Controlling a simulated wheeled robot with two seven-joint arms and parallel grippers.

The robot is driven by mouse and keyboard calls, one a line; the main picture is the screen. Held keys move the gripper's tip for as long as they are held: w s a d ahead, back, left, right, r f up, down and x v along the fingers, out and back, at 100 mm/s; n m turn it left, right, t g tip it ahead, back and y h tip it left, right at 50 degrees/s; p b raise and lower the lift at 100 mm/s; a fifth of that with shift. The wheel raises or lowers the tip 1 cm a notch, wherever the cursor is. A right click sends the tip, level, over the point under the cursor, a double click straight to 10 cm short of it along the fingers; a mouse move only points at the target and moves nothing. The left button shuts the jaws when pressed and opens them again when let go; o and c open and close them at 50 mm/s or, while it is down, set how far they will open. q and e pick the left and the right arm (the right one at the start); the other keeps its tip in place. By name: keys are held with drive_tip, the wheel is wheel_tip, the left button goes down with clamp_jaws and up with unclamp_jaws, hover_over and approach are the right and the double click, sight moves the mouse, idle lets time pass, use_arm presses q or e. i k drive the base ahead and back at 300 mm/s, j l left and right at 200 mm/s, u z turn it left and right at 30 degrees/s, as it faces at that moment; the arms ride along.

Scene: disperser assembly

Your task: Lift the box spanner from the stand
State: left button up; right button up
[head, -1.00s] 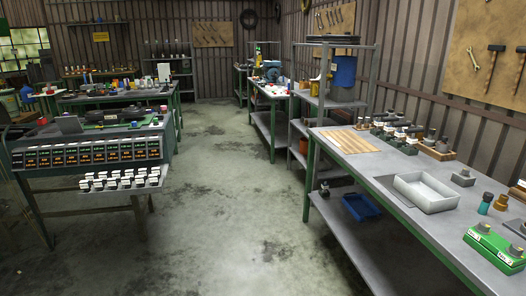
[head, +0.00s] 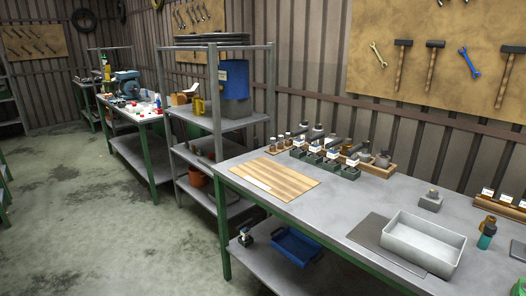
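No part that I can clearly make out as the box spanner shows in the head view. On the grey workbench (head: 225,172), a wooden rack (head: 376,169) holds several dark and brownish metal parts along the back edge. A small grey block with a knob on top (head: 430,201) stands right of it. I cannot tell whether either one is the spanner's stand. Neither of my grippers is in view.
A striped wooden board (head: 285,180) lies on the bench beside several small dark bins (head: 325,163). A grey tray (head: 425,243) and a teal bottle (head: 487,236) are at the right. A blue bin (head: 296,247) sits on the lower shelf. The floor (head: 90,215) at left is clear.

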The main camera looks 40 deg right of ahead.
sight(353, 160)
drive_tip(key=i+z, duration=0.1)
drive_tip(key=i, duration=0.55)
drive_tip(key=i+j+z, duration=0.1)
drive_tip(key=i, duration=0.55)
drive_tip(key=i+j+z, duration=0.1)
drive_tip(key=i, duration=0.5)
drive_tip(key=j, duration=0.1)
